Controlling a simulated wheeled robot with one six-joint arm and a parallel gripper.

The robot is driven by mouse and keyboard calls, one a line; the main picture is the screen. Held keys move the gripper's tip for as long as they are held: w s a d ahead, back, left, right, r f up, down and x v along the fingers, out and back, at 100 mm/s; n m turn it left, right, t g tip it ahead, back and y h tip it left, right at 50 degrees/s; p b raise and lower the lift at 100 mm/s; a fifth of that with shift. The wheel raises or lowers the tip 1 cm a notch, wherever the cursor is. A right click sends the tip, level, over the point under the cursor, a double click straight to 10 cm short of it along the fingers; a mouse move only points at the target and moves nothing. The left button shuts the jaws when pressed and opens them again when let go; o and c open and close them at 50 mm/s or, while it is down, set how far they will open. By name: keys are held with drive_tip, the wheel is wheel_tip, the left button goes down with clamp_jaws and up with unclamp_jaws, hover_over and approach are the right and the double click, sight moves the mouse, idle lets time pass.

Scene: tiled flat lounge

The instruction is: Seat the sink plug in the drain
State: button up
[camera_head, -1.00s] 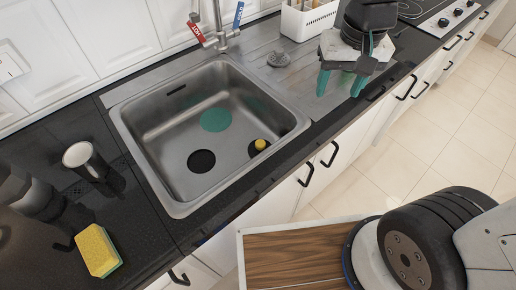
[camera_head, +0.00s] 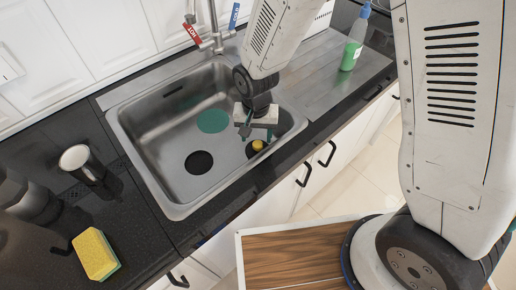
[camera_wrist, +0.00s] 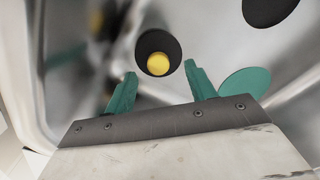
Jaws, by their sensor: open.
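The sink plug (camera_head: 258,146) is a black disc with a yellow knob, lying on the right side of the steel sink (camera_head: 140,150) floor, partly hidden by my gripper. In the wrist view the plug (camera_wrist: 145,44) lies just beyond and between my fingertips. A dark round opening, seemingly the drain (camera_head: 199,162), is left of the plug; its edge shows at the top right of the wrist view (camera_wrist: 265,8). A flat green disc (camera_head: 212,120) lies behind the opening. My gripper (camera_wrist: 160,68) is open and empty, pointing down above the plug, with green fingers either side.
A tap (camera_head: 215,40) stands behind the sink. A mug (camera_head: 82,160) and a yellow sponge (camera_head: 95,252) are on the dark worktop at left. A green bottle (camera_head: 352,45) stands on the drainer at right. The sink walls surround the plug closely on the right.

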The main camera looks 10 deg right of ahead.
sight(258, 143)
drive_tip(key=f, duration=0.4)
drive_tip(key=shift+w+d+f, duration=0.25)
drive_tip(key=shift+f, duration=0.15)
drive_tip(key=c, duration=1)
drive_tip(key=shift+r, duration=0.1)
drive_tip(key=shift+c, duration=0.2)
